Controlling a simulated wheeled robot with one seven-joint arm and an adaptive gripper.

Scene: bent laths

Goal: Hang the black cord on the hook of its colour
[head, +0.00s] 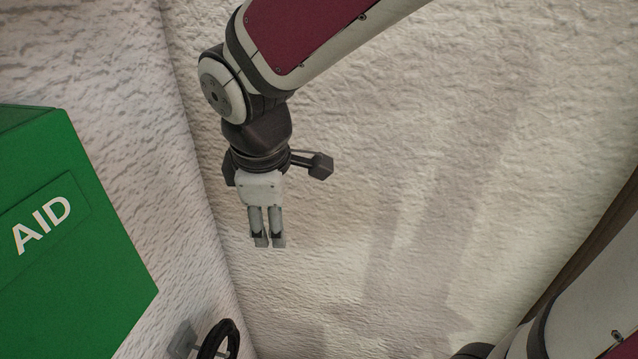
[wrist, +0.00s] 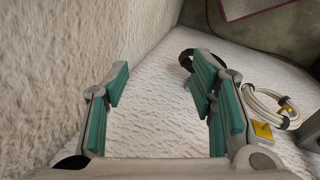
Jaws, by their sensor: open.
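A black cord (head: 217,341), a coiled loop, shows at the bottom edge in the head view, partly cut off. It sits beside a grey plate (head: 183,339) on the white wall and seems to hang from it. In the wrist view the black cord (wrist: 186,60) shows in part behind the right finger. My gripper (head: 269,243) is above and to the right of the cord in the head view, apart from it. In the wrist view my gripper (wrist: 158,82) is open with nothing between its fingers. A hook of black colour cannot be made out.
A green AID box (head: 75,240) juts from the wall at the left. In the wrist view a coiled white cord (wrist: 262,100) is at the right, with a yellow piece (wrist: 262,130) near it. A rough wall (wrist: 50,70) stands close on the left.

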